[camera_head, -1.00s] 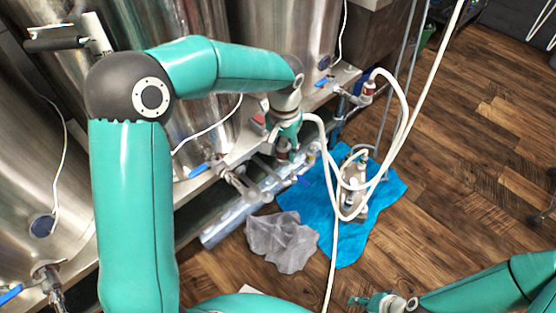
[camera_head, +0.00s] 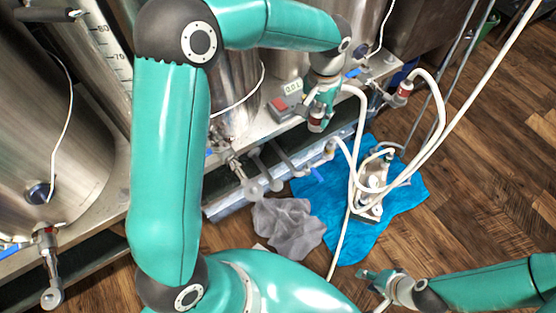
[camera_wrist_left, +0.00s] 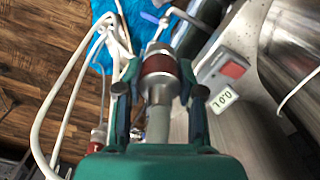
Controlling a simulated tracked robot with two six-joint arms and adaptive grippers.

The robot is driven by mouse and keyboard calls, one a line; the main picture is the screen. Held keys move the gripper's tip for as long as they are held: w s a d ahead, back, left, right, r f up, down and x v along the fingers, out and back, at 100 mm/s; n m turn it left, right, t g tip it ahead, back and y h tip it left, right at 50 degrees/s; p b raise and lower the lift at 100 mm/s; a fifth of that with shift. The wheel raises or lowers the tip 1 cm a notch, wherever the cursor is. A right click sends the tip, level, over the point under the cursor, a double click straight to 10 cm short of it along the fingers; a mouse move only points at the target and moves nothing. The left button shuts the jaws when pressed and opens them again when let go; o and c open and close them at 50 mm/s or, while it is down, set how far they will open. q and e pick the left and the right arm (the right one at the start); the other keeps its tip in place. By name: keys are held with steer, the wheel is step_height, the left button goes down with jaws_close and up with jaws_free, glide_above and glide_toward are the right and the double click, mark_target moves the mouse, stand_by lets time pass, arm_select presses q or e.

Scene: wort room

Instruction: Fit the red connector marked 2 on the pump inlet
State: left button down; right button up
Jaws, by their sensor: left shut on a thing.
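My left gripper (camera_head: 318,108) is shut on a red-banded connector (camera_head: 316,124). It holds the connector beside the steel tank frame, to the left of the pump. In the left wrist view the connector (camera_wrist_left: 160,65) sits between the two fingers (camera_wrist_left: 158,95), with a metal end beyond its red band. Its number is not readable. The pump (camera_head: 370,192) stands on a blue cloth, partly behind white hose loops; its inlet is not clear. My right gripper (camera_head: 368,276) is low in the head view, apart from the pump; its jaw opening is too small to judge.
Another red connector (camera_head: 404,88) with white hose is at the tank outlet. A blue cloth (camera_head: 405,198) and a grey cloth (camera_head: 288,228) lie on the floor. White hoses (camera_head: 440,120) loop around the pump. Valves and pipes (camera_head: 250,180) stick out from the frame.

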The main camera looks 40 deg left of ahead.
arm_select(q)
steer(key=shift+d+f, duration=0.15)
steer(key=shift+d, duration=0.05)
steer(key=s+a+f+n+b, duration=0.1)
steer(key=a+f+b, duration=0.15)
steer(key=f, duration=0.25)
steer(key=s+a+f+b, duration=0.1)
steer(key=s+f+b, duration=0.15)
steer(key=f, duration=0.25)
steer(key=n+b, duration=0.2)
steer(key=b, duration=0.4)
glide_above(276, 183)
step_height(276, 183, down, 11)
step_height(276, 183, down, 6)
steer(key=b, duration=0.3)
steer(key=shift+w+r+b, duration=0.1)
steer(key=shift+w+b, duration=0.05)
steer(key=shift+b, duration=0.15)
steer(key=shift+f+b, duration=0.65)
steer(key=shift+b, duration=0.1)
steer(key=shift+f+b, duration=1.3)
steer(key=shift+b, duration=0.15)
steer(key=c, duration=0.6)
jaws_free()
steer(key=shift+c, duration=0.2)
steer(key=shift+r, duration=0.1)
